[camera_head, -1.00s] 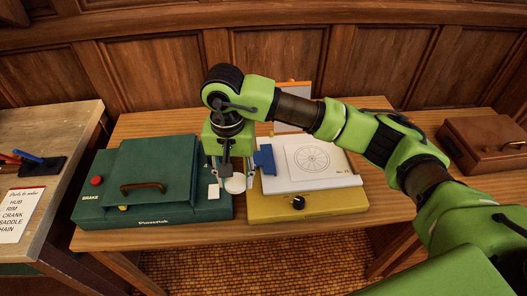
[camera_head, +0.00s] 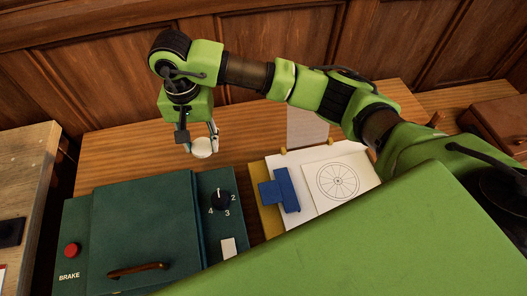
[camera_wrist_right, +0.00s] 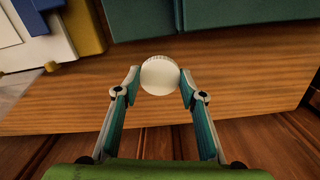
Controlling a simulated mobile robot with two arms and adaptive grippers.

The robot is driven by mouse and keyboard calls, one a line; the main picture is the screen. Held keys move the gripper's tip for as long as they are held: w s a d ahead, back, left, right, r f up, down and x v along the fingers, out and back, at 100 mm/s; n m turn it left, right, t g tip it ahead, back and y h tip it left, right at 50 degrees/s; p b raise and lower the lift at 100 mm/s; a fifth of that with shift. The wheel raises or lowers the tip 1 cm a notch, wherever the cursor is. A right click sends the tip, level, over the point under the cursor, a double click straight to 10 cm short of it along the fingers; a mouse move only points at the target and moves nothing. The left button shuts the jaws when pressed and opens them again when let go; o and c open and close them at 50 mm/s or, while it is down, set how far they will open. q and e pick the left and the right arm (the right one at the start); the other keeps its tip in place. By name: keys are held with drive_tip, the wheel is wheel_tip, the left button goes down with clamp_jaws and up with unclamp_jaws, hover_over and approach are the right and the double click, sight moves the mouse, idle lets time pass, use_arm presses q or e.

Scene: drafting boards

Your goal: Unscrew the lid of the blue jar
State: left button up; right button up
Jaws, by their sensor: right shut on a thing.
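My right gripper (camera_head: 200,145) is shut on a white round lid (camera_head: 203,149), behind the green case. In the right wrist view, the lid (camera_wrist_right: 160,75) sits between the two fingertips of the right gripper (camera_wrist_right: 160,82), over the bare wooden table. I see its pale round face, with fine ridges along its edge. No blue jar body shows in either view. I cannot tell how high the lid is above the table. My left gripper is not in view.
The green case (camera_head: 145,225) with a dial, red brake button and brown handle stands at the front left. A yellow-based board (camera_head: 262,215) with a blue block (camera_head: 281,190) and wheel drawing (camera_head: 338,182) is right of it. The back left of the table (camera_head: 125,145) is clear.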

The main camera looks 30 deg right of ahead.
sight(202, 149)
drive_tip(key=shift+f, duration=0.3)
drive_tip(key=shift+s+f, duration=0.15)
drive_tip(key=shift+s, duration=0.1)
wheel_tip(202, 149, down, 3)
drive_tip(key=shift+s+r+p, duration=0.1)
drive_tip(key=shift+r+p, duration=0.05)
drive_tip(key=shift+p, duration=0.45)
wheel_tip(202, 149, down, 3)
drive_tip(key=shift+r+p, duration=0.2)
drive_tip(key=shift+p, duration=0.1)
wheel_tip(202, 149, down, 2)
drive_tip(key=shift+f+p, duration=0.15)
drive_tip(key=shift+p, duration=0.2)
wheel_tip(202, 149, down, 2)
drive_tip(key=shift+f, duration=0.2)
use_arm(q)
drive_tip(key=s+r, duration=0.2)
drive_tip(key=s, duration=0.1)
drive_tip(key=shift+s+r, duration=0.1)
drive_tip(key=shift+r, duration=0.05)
use_arm(e)
drive_tip(key=o, duration=1.2)
drive_tip(key=shift+w, duration=0.2)
